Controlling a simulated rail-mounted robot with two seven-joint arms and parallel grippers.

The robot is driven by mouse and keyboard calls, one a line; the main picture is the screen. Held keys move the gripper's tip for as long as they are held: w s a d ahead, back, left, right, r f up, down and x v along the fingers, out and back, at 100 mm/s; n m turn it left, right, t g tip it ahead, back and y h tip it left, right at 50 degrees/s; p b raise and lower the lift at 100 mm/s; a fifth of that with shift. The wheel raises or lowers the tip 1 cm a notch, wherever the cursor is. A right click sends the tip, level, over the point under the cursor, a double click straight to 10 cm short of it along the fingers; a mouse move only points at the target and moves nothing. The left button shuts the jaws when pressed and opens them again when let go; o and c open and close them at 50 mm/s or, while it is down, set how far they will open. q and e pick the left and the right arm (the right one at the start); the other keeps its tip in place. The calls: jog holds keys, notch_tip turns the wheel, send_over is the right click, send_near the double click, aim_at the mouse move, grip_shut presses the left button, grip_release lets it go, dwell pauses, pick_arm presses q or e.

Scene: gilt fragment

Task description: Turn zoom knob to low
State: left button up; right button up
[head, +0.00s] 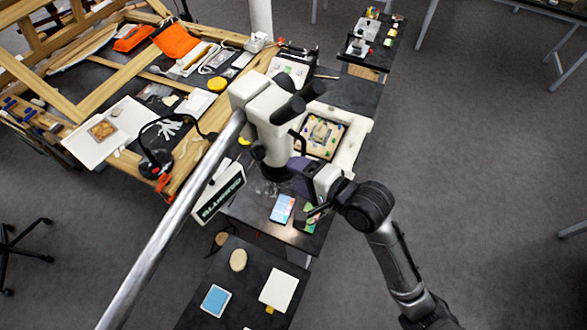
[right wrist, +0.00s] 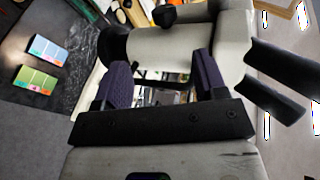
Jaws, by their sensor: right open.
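The white microscope head (head: 262,105) hangs on a metal boom over the dark table, with two black eyepieces (head: 297,97) pointing right. Its white body (right wrist: 175,48) fills the top of the right wrist view. A dark round part (right wrist: 115,47) shows on its left and a small dark knob (right wrist: 164,15) at its top; I cannot tell which is the zoom knob, nor read its setting. My right gripper (head: 300,175) is beside the lower microscope body. Its purple fingers (right wrist: 158,82) are open, one each side of a gap, with nothing clearly held. My left gripper is not in view.
A phone-like blue card (head: 282,209) and a green card lie below my right gripper. A framed piece (head: 320,135) lies on a white support behind it. The metal boom (head: 170,222) crosses the left side.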

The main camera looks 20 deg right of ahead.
jog(key=s+a+f+g+b, duration=0.15)
jog(key=s+f, duration=0.25)
jog(key=f, duration=0.7)
jog(key=m+t+p, duration=0.2)
jog(key=t+p, duration=0.2)
jog(key=t, duration=0.5)
send_near(258, 157)
jog(key=f+x, duration=0.1)
jog(key=x, duration=0.8)
jog(key=shift+w+a+r+y+p, duration=0.1)
jog(key=shift+w+y+p, duration=0.1)
jog(key=shift+w, duration=0.15)
jog(key=shift+w+a+r+y+p, duration=0.1)
jog(key=shift+w+a+p, duration=0.05)
jog(key=shift+w, duration=0.25)
jog(key=shift+f, duration=0.1)
jog(key=c, duration=0.9)
